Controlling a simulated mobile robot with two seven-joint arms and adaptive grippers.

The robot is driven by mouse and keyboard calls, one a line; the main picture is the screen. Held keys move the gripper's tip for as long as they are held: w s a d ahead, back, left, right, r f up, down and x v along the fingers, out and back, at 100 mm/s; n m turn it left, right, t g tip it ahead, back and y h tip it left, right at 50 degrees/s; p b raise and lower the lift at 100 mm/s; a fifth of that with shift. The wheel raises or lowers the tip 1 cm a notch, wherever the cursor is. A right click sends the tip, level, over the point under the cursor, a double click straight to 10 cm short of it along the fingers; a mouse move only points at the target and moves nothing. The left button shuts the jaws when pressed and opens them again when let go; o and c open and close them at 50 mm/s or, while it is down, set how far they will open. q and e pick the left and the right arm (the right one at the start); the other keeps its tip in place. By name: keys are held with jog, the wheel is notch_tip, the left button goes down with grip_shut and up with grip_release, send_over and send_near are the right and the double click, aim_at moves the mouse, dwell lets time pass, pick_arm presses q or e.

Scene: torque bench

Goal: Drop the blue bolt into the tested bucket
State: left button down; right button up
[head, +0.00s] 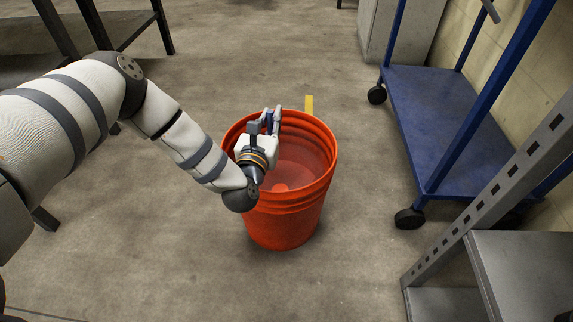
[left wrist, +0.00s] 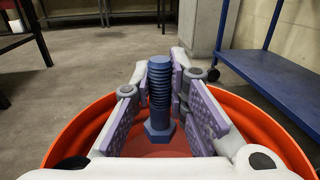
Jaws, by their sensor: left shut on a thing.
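The bucket (head: 285,225) is orange, open at the top and stands on the floor in the middle of the head view. Its rim also shows in the left wrist view (left wrist: 75,128). My left gripper (head: 267,121) is over the bucket's mouth, toward its left side. It is shut on the blue bolt (left wrist: 159,95), which is threaded with a hex head at the lower end in the left wrist view. Only a small blue part of the bolt (head: 269,119) shows between the fingers in the head view. My right gripper is not in view.
A blue cart (head: 440,115) on black wheels stands to the right. A grey metal shelf (head: 515,265) is at the lower right. Bare concrete floor (head: 230,75) surrounds the bucket.

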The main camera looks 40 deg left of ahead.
aim_at(271, 134)
pick_arm(q)
notch_tip(271, 134, down, 5)
jog(key=shift+r+b, duration=0.2)
jog(key=shift+b, duration=1)
jog(key=shift+r, duration=0.1)
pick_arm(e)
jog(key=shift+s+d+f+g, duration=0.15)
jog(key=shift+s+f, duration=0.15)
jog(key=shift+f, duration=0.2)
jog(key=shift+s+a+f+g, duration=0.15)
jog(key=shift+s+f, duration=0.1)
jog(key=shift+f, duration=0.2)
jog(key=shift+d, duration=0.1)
pick_arm(q)
jog(key=c, duration=1.5)
grip_release()
notch_tip(271, 134, up, 10)
jog(key=shift+r, duration=0.1)
